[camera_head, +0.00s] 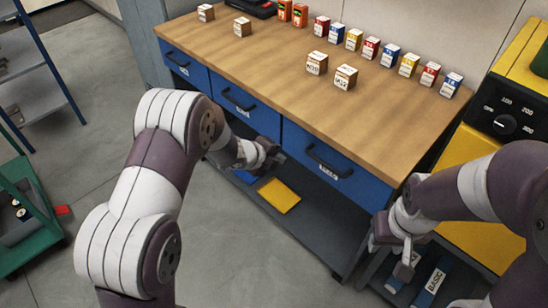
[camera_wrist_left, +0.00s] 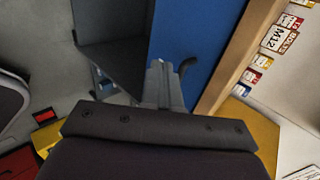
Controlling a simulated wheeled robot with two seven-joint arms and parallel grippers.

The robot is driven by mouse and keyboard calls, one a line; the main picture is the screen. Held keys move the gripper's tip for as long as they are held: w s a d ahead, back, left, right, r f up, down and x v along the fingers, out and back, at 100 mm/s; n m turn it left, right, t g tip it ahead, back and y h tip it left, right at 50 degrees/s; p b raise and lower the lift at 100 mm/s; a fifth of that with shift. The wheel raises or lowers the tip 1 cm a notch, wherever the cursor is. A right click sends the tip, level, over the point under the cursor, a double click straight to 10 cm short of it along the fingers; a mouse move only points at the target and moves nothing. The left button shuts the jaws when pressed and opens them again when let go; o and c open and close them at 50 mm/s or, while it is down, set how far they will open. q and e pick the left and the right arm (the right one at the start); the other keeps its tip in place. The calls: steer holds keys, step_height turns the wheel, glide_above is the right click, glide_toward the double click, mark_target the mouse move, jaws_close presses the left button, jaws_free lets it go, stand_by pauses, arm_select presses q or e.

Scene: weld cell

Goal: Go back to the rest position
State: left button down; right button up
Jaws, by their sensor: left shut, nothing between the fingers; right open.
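My left arm comes in from the left in the head view. Its gripper (camera_head: 272,158) hangs in front of the workbench's blue drawers, below the top's front edge. In the left wrist view the two grey fingers (camera_wrist_left: 163,85) are together with nothing between them, and a blue drawer front shows behind them. My right gripper (camera_head: 405,262) is at the lower right of the head view, pointing down beside the bench's right end. It is open and empty.
Drawer handles (camera_head: 328,160) stick out near my left gripper. A yellow machine (camera_head: 470,165) stands at the right. A green cart (camera_head: 40,205) stands at the left. Grey floor is clear between.

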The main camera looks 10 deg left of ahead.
arm_select(q)
steer(key=shift+s+a+r, duration=0.25)
steer(key=shift+s+r, duration=0.1)
steer(key=s+a+n+g+y+p, duration=0.1)
steer(key=s+a+n+g+y, duration=0.3)
steer(key=s+a+n, duration=0.7)
steer(key=s+r+n+g+y+p, duration=0.1)
steer(key=s+r+n+p, duration=0.3)
steer(key=s+r+n, duration=0.8)
steer(key=s+n+g, duration=0.1)
steer(key=s+n, duration=0.1)
steer(key=shift+s+r+y, duration=0.35)
steer(key=shift+y, duration=0.05)
